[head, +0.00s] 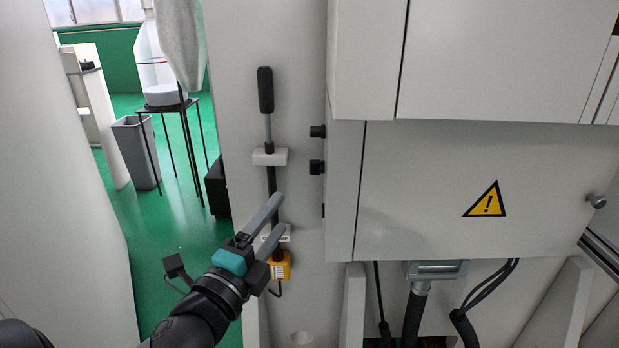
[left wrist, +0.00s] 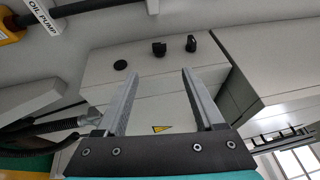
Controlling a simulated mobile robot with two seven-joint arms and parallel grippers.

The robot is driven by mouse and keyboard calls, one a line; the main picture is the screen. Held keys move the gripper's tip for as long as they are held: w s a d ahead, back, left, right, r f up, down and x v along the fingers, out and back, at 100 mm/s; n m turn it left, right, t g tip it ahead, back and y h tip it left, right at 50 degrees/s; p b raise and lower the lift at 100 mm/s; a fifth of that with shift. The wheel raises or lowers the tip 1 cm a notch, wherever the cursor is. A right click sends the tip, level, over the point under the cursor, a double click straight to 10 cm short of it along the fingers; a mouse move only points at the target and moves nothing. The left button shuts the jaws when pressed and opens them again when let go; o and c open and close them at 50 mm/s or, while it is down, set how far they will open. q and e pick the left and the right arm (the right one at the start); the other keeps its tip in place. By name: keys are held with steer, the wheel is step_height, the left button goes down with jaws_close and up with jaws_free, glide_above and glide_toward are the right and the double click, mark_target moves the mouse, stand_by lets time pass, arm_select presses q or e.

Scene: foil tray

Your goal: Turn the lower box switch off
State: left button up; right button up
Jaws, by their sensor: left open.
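Two black switch knobs stick out of the left side of the grey box (head: 400,225) in the head view. The lower switch (head: 316,167) sits under the upper switch (head: 317,131). In the left wrist view the lower switch (left wrist: 158,48) is between the upper switch (left wrist: 191,42) and a flat black disc (left wrist: 120,65). I cannot tell its on or off position. My left gripper (head: 279,212) is open and empty, below and left of the lower switch, apart from it. Its fingers (left wrist: 160,85) point toward the box side in the wrist view. My right gripper is not in view.
A black-handled lever (head: 265,90) stands on the wall panel left of the switches. A yellow box (head: 280,266) is behind my left gripper, and an oil pump label (left wrist: 42,14) shows in the wrist view. A warning triangle (head: 486,200) marks the box front. Cables hang below.

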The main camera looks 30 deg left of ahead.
mark_target(313, 169)
arm_select(q)
steer(key=w, duration=0.4)
steer(key=w+a+b, duration=0.1)
steer(key=w, duration=0.3)
steer(key=w+a+r, duration=0.1)
steer(key=w, duration=0.3)
steer(key=shift+w+r+b, duration=0.1)
steer(key=shift+w+b, duration=0.1)
steer(key=shift+b, duration=0.15)
steer(key=shift+w+a, duration=0.1)
steer(key=shift+w, duration=0.7)
steer(key=shift+w+r, duration=0.1)
steer(key=shift+w, duration=0.05)
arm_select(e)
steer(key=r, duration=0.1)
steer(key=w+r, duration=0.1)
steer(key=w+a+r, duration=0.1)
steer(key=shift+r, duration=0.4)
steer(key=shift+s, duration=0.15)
arm_select(q)
steer(key=shift+c, duration=0.2)
steer(key=c, duration=0.8)
jaws_close()
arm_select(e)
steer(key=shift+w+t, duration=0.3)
